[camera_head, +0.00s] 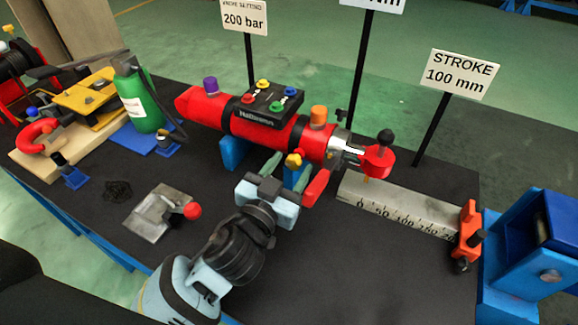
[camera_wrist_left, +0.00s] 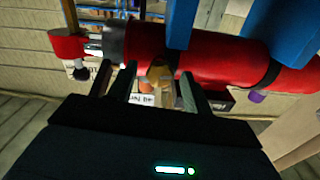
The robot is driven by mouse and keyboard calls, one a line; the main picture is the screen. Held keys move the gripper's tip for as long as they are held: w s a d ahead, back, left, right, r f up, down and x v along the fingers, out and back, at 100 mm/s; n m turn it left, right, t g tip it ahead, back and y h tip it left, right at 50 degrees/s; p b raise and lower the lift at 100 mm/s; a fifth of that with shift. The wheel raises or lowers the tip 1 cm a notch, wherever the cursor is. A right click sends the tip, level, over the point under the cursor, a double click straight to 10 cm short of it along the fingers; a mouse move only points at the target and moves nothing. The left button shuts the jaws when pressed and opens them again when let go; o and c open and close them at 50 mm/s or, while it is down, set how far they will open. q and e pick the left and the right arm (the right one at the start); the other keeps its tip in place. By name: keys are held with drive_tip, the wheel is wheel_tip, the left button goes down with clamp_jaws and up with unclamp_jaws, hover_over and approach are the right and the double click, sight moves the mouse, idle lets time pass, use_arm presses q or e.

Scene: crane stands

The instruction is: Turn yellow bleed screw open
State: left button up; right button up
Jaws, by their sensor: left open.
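The yellow bleed screw (camera_head: 293,160) sits on the near side of the red hydraulic cylinder (camera_head: 262,136). In the left wrist view the yellow screw (camera_wrist_left: 159,76) shows blurred at the red cylinder (camera_wrist_left: 215,62). My left gripper (camera_head: 285,170) is in front of the cylinder, just at the screw. Its two fingers (camera_wrist_left: 157,88) are apart, with the screw between them in the left wrist view; I cannot tell whether either touches it. My right gripper is not in view.
Blue supports (camera_head: 233,152) hold the cylinder. A red lever (camera_head: 315,188) lies right of the gripper, by a scale bar (camera_head: 395,207). A steel plate with a red knob (camera_head: 193,211) is at left. A green bottle (camera_head: 140,103) stands behind.

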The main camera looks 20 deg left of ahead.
use_arm(q)
drive_tip(key=shift+w, duration=0.15)
drive_tip(key=shift+c, duration=0.3)
drive_tip(key=c, duration=0.9)
drive_tip(key=shift+n, duration=0.8)
drive_tip(key=o, duration=1)
drive_tip(key=shift+c, duration=0.2)
